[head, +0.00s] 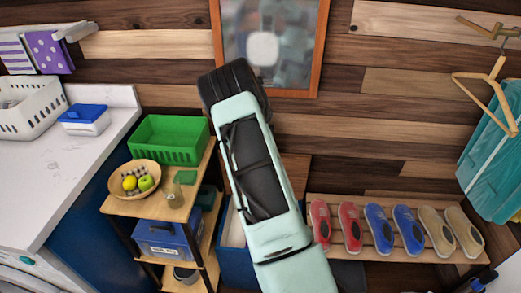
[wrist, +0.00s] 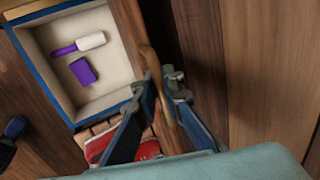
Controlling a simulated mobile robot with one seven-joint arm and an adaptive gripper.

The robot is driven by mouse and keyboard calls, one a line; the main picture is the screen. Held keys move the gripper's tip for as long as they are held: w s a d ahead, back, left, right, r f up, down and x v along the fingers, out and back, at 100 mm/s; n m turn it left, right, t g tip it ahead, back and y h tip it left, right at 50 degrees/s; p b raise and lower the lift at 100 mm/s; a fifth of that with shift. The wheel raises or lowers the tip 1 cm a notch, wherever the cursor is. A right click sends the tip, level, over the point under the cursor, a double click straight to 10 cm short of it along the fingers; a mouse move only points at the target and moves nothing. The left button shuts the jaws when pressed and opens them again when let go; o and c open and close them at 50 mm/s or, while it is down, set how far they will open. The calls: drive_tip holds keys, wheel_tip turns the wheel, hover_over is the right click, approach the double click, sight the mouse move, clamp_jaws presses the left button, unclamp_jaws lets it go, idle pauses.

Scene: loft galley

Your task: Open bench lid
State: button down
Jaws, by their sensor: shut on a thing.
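The bench is a blue box with a pale lining, and its open inside (wrist: 62,55) shows in the wrist view. Its blue wall (head: 234,262) shows in the head view, partly behind my arm. The wooden lid (wrist: 131,28) stands raised at the box's right side in the wrist view. In the head view a part of the lid (head: 297,172) shows upright against the wall, behind my arm. My gripper (wrist: 162,88) is shut on the tan handle (wrist: 153,62) at the lid's edge. In the head view my arm hides the gripper.
A white and purple roller (wrist: 82,43) and a purple block (wrist: 83,71) lie inside the box. Red shoes (wrist: 120,150) sit on a slatted rack beside it. A shelf cart (head: 120,207) with a green basket (head: 168,140) stands left of the bench.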

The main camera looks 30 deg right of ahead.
drive_tip(key=shift+w+d+r, duration=0.15)
drive_tip(key=shift+w+r, duration=0.05)
drive_tip(key=c, duration=2.2)
unclamp_jaws()
drive_tip(key=shift+o, duration=0.6)
drive_tip(key=shift+s, duration=0.1)
drive_tip(key=shift+f, duration=0.1)
drive_tip(key=v, duration=1.2)
